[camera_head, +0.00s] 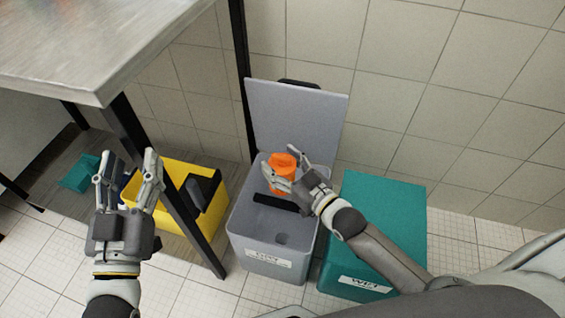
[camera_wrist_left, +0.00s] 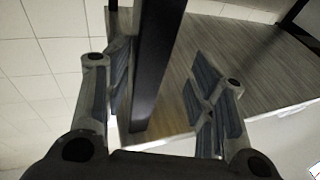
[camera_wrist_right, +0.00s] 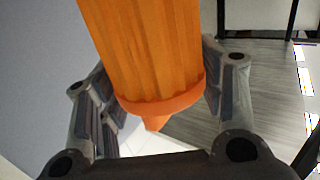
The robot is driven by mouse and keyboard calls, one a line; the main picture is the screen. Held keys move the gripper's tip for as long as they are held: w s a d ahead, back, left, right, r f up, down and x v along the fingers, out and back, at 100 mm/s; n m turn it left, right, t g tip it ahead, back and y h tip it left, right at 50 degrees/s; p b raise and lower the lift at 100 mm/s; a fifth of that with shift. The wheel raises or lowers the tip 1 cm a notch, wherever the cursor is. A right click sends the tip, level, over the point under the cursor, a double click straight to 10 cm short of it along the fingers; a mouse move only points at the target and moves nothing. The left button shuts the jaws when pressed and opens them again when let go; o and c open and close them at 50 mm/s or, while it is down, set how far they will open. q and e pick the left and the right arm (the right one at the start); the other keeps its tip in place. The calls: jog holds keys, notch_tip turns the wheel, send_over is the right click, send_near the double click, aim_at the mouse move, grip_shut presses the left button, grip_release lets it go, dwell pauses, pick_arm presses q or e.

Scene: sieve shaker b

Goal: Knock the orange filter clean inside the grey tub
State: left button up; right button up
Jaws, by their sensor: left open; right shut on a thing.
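The orange filter (camera_head: 281,171) is a ribbed cylinder with a rim at its end. My right gripper (camera_head: 286,168) is shut on it and holds it over the opening of the grey tub (camera_head: 268,247). The right wrist view shows the filter (camera_wrist_right: 150,50) between both fingers. The tub's lid stands open at the back, and a black bar lies across its inside. Whether the filter touches the tub cannot be told. My left gripper (camera_head: 128,170) is open and empty, left of the tub near the table leg. In the left wrist view, the dark table leg shows between or beyond its fingers.
A teal bin (camera_head: 378,215) with a label stands right of the grey tub. A yellow bin (camera_head: 212,200) holding dark items stands left of it. A metal table (camera_head: 95,45) with dark legs is at upper left. A tiled wall is behind.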

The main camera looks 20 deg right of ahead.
aim_at(280, 155)
jog(key=shift+r+p, duration=0.7)
jog(key=shift+r, duration=0.1)
pick_arm(q)
jog(key=s+a+f+g+y+p, duration=0.1)
jog(key=s+a+f+g, duration=0.1)
jog(key=f+g, duration=0.35)
jog(key=s+a+f+g+y+p, duration=0.1)
jog(key=a+f+g+y, duration=0.15)
jog(key=f, duration=0.65)
pick_arm(e)
jog(key=shift+w+a+r, duration=0.25)
jog(key=shift+a+r, duration=0.05)
jog(key=shift+r, duration=0.2)
pick_arm(q)
jog(key=s+a+f+g+p, duration=0.1)
jog(key=s+f+g, duration=0.4)
jog(key=s, duration=0.3)
jog(key=shift+a+f+n+g+y, duration=0.15)
jog(key=shift+a+n+g+y, duration=0.15)
jog(key=shift+a+g+y, duration=0.1)
pick_arm(e)
jog(key=shift+s+d+r, duration=0.1)
jog(key=shift+d+r, duration=0.1)
jog(key=shift+r, duration=0.75)
jog(key=shift+r, duration=0.1)
